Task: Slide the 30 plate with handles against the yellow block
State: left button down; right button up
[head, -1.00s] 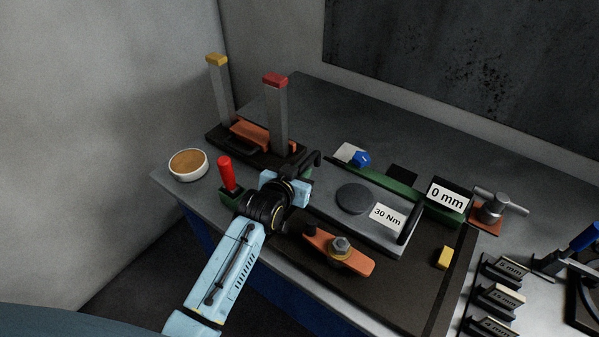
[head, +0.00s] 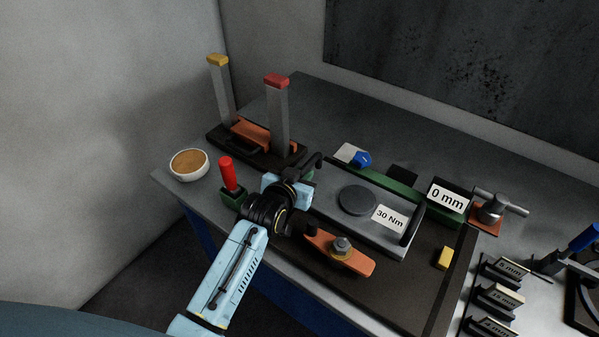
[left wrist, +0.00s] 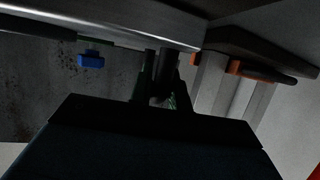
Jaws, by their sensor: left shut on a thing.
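The grey plate with handles (head: 370,226) lies on the dark bed in the head view. It carries a "30 Nm" label, a round dark disc and a black handle at each end. My left gripper (head: 308,177) is shut on its left handle; the contact is partly hidden by the gripper. In the left wrist view the fingers (left wrist: 162,80) reach up close to the pale plate edge (left wrist: 130,20). The small yellow block (head: 444,258) sits to the right of the plate, with a gap between them. My right gripper is not in view.
A green rail (head: 400,187) with a "0 mm" sign (head: 447,197) runs behind the plate. An orange clamp (head: 352,261) with a bolt lies in front. A red-handled tool (head: 227,171), a round bowl (head: 188,164) and two upright posts stand left. A T-handled clamp (head: 495,204) stands right.

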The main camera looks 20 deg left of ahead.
pick_arm(q)
jog(key=shift+s+d+p, duration=0.15)
jog(key=shift+s+d, duration=0.1)
jog(key=shift+d, duration=0.3)
jog(key=shift+s+d+p, duration=0.15)
jog(key=shift+s+d, duration=0.1)
jog(key=shift+d, duration=0.3)
jog(key=shift+s+d, duration=0.15)
jog(key=shift+d, duration=0.1)
jog(key=shift+s+d, duration=0.2)
jog(key=shift+d, duration=0.1)
jog(key=c, duration=1.3)
grip_release()
jog(key=shift+s+d+f, duration=0.1)
jog(key=shift+d+f, duration=0.05)
jog(key=shift+o, duration=0.2)
jog(key=shift+s, duration=0.1)
jog(key=a+p+v, duration=0.1)
jog(key=v, duration=1.2)
jog(key=shift+r, duration=0.3)
